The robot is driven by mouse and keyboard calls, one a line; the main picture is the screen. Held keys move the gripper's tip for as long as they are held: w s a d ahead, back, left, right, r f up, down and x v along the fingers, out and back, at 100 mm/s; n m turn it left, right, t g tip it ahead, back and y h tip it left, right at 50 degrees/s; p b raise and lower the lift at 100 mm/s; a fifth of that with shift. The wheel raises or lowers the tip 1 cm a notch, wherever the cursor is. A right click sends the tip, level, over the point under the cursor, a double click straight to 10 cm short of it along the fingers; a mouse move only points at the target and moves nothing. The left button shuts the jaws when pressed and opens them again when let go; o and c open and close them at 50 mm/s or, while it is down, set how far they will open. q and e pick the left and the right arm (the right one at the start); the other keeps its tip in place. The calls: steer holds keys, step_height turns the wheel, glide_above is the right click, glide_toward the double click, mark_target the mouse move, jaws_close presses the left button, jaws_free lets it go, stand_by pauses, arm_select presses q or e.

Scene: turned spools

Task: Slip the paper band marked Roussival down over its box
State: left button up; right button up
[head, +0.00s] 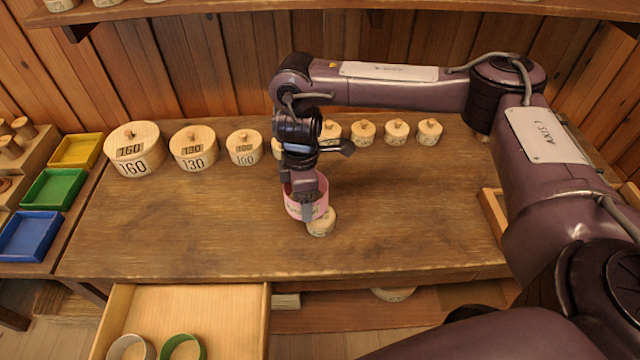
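A pink paper band (294,210) hangs from my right gripper (307,200), whose arm comes in from the right. One finger shows over the band's near wall. Faint lettering on the band is too small to read. A small round wooden box (321,227) stands on the workbench just below and right of the band. The band and gripper hide part of the box's top. The band looks above and off to the left of the box rather than around it; the exact gap cannot be told. My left gripper is not in view.
Lidded round boxes, including 160 (134,155), 130 (194,153) and 100 (245,150), stand in a row at the back. An open drawer (240,310) at front left holds a white band (148,350) and a green band (202,346). The bench's left front (180,230) is clear.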

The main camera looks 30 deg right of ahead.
steer(key=n, duration=0.2)
steer(key=d+f+n+p, duration=0.1)
steer(key=n, duration=0.1)
steer(key=d+n+p, duration=0.1)
steer(key=n, duration=0.1)
steer(key=shift+s+f, duration=0.2)
steer(key=shift+f, duration=0.05)
steer(key=shift+s+d+f+n+p, duration=0.1)
steer(key=shift+d+f+n+p, duration=0.15)
steer(key=shift+n+p, duration=0.3)
steer(key=shift+s+d+f+n, duration=0.1)
steer(key=shift+d+f+n, duration=0.25)
steer(key=shift+n, duration=0.4)
steer(key=shift+f, duration=0.15)
arm_select(q)
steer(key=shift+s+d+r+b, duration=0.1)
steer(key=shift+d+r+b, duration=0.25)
steer(key=shift+b, duration=1.3)
arm_select(e)
steer(key=shift+f, duration=1.35)
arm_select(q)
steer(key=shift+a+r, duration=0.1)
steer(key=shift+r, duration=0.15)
arm_select(e)
steer(key=shift+r, duration=0.1)
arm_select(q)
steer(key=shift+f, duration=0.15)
arm_select(e)
steer(key=shift+f, duration=0.35)
